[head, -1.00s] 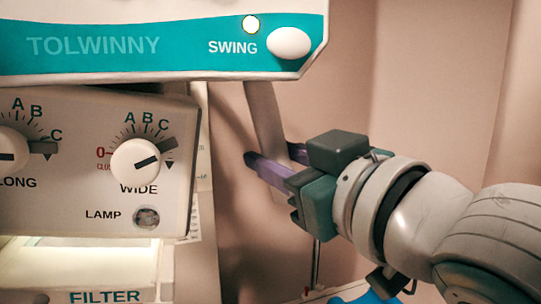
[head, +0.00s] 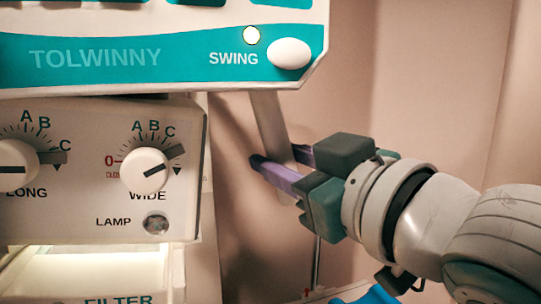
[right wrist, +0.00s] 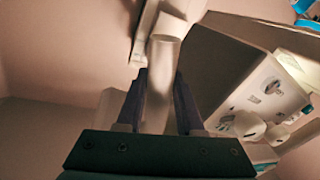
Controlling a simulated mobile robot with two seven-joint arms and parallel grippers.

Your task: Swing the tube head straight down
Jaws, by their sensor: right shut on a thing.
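The tube head fills the left of the head view: a white and turquoise panel (head: 180,60) marked TOLWINNY and SWING, with a pale box (head: 85,215) with dials below it. The box looks slightly tilted. A pale handle bar (head: 268,118) comes down from behind the panel's right end. My right gripper (head: 280,160), with purple fingers, is shut on this bar. In the right wrist view the bar (right wrist: 161,70) runs between the two fingers (right wrist: 159,90). The white SWING button (head: 289,53) has a lit round lamp (head: 252,35) beside it. My left gripper is not in view.
The WIDE knob (head: 146,170) and LONG knob (head: 15,163) are on the box face, with a LAMP button (head: 157,223) below. A lit gap and FILTER ledge (head: 118,299) lie underneath. A bare pinkish wall (head: 430,80) is behind my arm. A blue thing (head: 375,295) shows at the bottom.

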